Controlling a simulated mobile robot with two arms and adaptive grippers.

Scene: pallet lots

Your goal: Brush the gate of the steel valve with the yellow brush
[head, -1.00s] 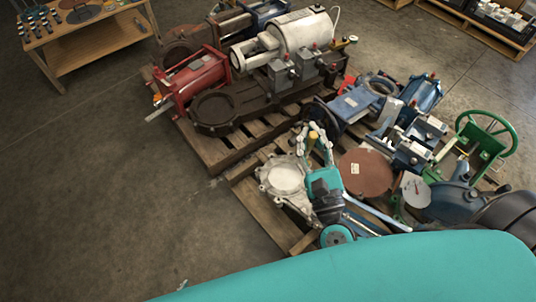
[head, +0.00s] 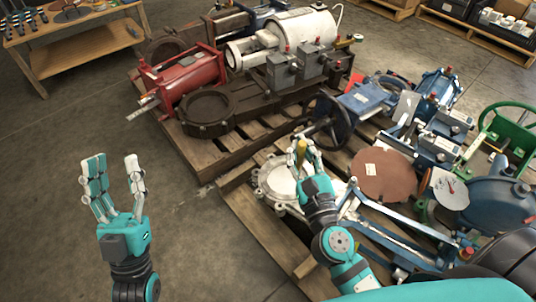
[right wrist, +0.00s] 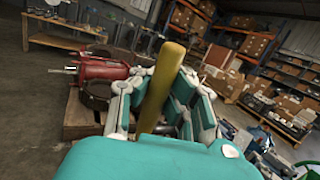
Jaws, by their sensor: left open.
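The steel valve (head: 264,190) lies on the near pallet, with a pale round gate (head: 282,180) in its silver body. My right gripper (head: 303,150) is over the valve's right side and hides part of it. It is shut on the yellow brush (head: 302,146), whose handle (right wrist: 161,88) stands slightly tilted between the fingers in the right wrist view. The brush's bristles are hidden, and I cannot tell whether they touch the gate. My left gripper (head: 118,187) is open and empty, fingers up, over the bare floor left of the pallet.
A rusty brown disc (head: 384,175) and a blue valve with a handwheel (head: 333,122) lie close to the right arm. A red cylinder (head: 185,80) and a dark ring-ended valve (head: 208,112) are on the pallet behind. A wooden table (head: 82,48) stands far left. The left floor is clear.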

